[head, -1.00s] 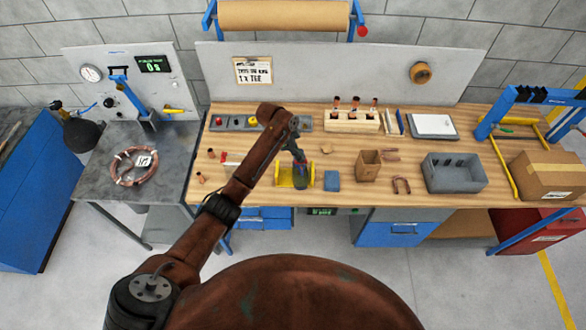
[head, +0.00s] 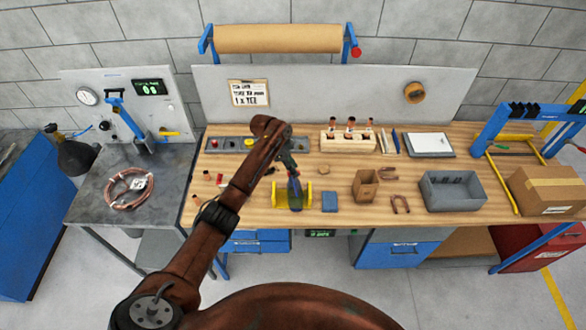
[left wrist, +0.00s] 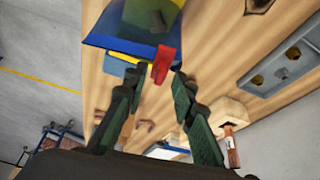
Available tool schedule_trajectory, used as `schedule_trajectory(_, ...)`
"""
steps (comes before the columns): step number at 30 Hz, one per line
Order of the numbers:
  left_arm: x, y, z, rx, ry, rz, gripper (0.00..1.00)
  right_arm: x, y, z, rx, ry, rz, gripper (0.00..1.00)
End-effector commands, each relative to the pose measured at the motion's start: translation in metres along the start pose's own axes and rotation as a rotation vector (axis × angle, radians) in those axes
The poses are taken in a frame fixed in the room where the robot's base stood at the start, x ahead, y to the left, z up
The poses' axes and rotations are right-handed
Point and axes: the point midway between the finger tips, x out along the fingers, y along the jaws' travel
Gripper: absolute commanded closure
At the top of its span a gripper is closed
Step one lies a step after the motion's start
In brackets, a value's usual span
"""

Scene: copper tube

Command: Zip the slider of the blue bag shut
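The blue bag (head: 295,195) stands in a yellow holder (head: 307,195) near the front edge of the wooden bench. In the left wrist view the bag (left wrist: 115,28) is at the top, with a yellow-green area inside its blue edge. Its red slider (left wrist: 162,64) sticks out at the bag's near edge. My left gripper (head: 292,174) is just above the bag. In the left wrist view the left gripper (left wrist: 157,80) has its fingers apart, with the red slider at the gap between the tips; contact cannot be told. My right gripper is out of view.
A blue block (head: 330,202) lies right of the holder. A grey tray (head: 228,145) with buttons lies behind my left arm. Small copper fittings lie left of it.

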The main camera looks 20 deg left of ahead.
Motion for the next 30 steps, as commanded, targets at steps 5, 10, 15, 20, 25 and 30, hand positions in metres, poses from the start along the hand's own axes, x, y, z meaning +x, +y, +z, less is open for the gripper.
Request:
schedule_trajectory(5, -0.001, 0.0, -0.001, 0.0, 0.001, -0.001, 0.75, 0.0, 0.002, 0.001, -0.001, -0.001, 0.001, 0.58)
schedule_trajectory(10, -0.01, -0.001, -0.001, 0.0, 0.002, -0.004, 0.75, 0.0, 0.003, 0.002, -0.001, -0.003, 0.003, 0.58)
schedule_trajectory(15, -0.039, -0.002, -0.001, 0.002, 0.003, -0.006, 0.75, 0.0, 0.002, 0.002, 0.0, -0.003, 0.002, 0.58)
schedule_trajectory(20, -0.074, -0.001, -0.001, 0.002, 0.002, -0.006, 0.75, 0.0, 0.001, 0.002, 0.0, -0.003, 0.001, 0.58)
schedule_trajectory(25, -0.103, -0.001, -0.001, 0.001, 0.001, -0.004, 0.75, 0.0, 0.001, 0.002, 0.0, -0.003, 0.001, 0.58)
schedule_trajectory(30, -0.117, 0.0, 0.0, 0.001, 0.001, -0.001, 0.75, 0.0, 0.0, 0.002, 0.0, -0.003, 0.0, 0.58)
